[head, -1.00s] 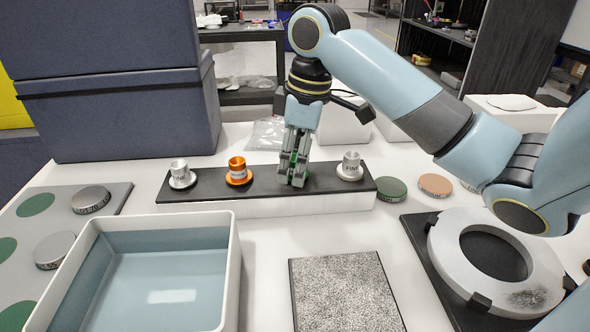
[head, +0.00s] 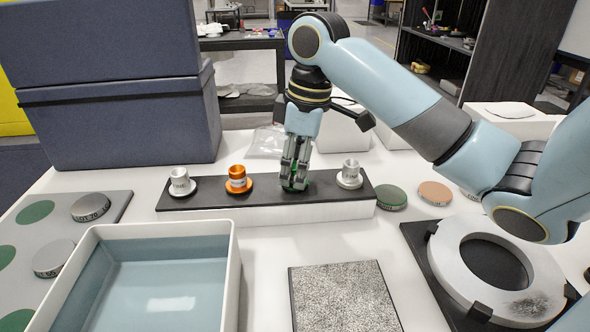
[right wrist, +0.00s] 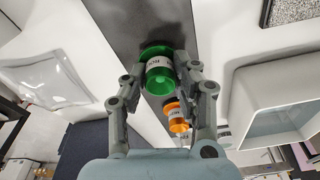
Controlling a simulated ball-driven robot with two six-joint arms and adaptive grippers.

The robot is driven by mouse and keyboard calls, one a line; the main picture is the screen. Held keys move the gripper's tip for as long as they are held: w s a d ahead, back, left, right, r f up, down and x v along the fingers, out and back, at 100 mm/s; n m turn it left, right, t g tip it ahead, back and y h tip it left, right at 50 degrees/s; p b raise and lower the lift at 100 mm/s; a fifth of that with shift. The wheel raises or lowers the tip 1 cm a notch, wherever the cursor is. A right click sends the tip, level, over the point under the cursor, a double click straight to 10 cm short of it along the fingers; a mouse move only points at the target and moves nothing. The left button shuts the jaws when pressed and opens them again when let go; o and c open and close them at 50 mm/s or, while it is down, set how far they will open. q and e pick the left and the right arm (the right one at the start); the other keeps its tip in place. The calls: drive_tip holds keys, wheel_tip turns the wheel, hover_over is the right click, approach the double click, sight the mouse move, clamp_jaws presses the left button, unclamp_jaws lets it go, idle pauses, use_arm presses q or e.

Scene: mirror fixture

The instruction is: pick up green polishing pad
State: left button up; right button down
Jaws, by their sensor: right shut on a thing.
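The green polishing pad (right wrist: 160,76), a green flanged piece with a pale label band, is between the fingers of my right gripper (right wrist: 158,84) in the right wrist view. The gripper is shut on it. In the head view my right gripper (head: 295,182) points down over the black-topped rack (head: 210,202), between the orange pad and the right silver pad. Only a little of the green shows there, at the fingertips. I cannot tell whether the pad still touches the rack. My left gripper is not in view.
An orange pad (head: 238,178) and silver pads (head: 179,180) (head: 350,172) stand on the rack. A water basin (head: 232,270), a speckled plate (head: 345,295) and a clamped ring (head: 445,245) lie in front. Green (head: 391,196) and tan discs (head: 434,192) lie right of the rack.

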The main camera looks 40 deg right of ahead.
sight(295, 169)
drive_tip(key=shift+r, duration=0.5)
wheel_tip(295, 169, up, 3)
drive_tip(key=shift+w+f, duration=0.1)
drive_tip(key=s+d+r+p, duration=0.4)
drive_tip(key=d+r, duration=0.3)
drive_tip(key=d, duration=0.3)
drive_tip(key=shift+s+d+p, duration=0.15)
drive_tip(key=shift+s+p, duration=0.25)
drive_tip(key=shift+s, duration=0.4)
